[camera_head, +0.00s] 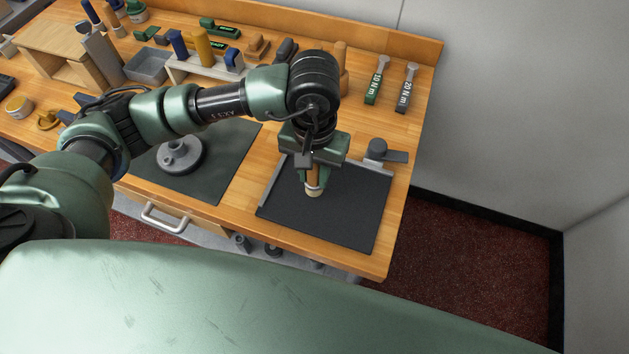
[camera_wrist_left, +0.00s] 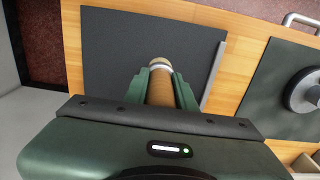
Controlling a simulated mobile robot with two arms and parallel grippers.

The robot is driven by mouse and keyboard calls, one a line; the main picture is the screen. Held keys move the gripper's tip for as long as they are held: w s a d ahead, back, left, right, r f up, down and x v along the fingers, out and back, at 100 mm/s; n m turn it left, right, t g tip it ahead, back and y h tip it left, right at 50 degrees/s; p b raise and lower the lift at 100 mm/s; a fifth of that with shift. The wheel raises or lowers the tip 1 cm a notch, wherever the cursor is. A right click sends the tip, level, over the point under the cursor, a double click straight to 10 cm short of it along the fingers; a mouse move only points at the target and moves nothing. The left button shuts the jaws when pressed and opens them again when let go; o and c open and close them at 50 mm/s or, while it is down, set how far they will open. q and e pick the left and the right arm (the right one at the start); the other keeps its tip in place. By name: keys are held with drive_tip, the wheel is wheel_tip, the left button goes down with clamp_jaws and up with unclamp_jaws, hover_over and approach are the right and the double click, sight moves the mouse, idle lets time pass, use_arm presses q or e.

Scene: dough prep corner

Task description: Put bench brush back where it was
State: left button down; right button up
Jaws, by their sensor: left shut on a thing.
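My left gripper (camera_head: 313,180) points down over the black board at the right of the bench. It is shut on the bench brush (camera_head: 313,190), a slim brown wooden piece with a light metal band and a pale end. In the left wrist view the brush (camera_wrist_left: 161,85) sits between the two green fingers (camera_wrist_left: 160,90), its pale end showing beyond them. The black board (camera_head: 355,222) has a grey metal strip along its left side. I cannot tell whether the brush's end touches the board. My right gripper is out of view.
A green mat (camera_head: 225,165) with a round grey weighted piece (camera_head: 180,156) lies to the left. A grey knob on a dark plate (camera_head: 376,150) stands behind the board. Two labelled tools (camera_head: 407,88) lie at the back right. A caddy (camera_head: 205,70) and several tools line the back.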

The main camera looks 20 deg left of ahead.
sight(314, 189)
use_arm(q)
drive_tip(key=shift+f, duration=0.9)
wheel_tip(314, 189, down, 3)
drive_tip(key=shift+f+p, duration=0.1)
drive_tip(key=shift+p, duration=0.55)
drive_tip(key=shift+f, duration=0.4)
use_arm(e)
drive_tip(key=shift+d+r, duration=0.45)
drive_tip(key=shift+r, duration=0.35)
use_arm(q)
drive_tip(key=shift+f+b, duration=0.2)
drive_tip(key=shift+b, duration=0.1)
drive_tip(key=c, duration=1.2)
unclamp_jaws()
drive_tip(key=shift+r, duration=0.1)
drive_tip(key=shift+o, duration=0.2)
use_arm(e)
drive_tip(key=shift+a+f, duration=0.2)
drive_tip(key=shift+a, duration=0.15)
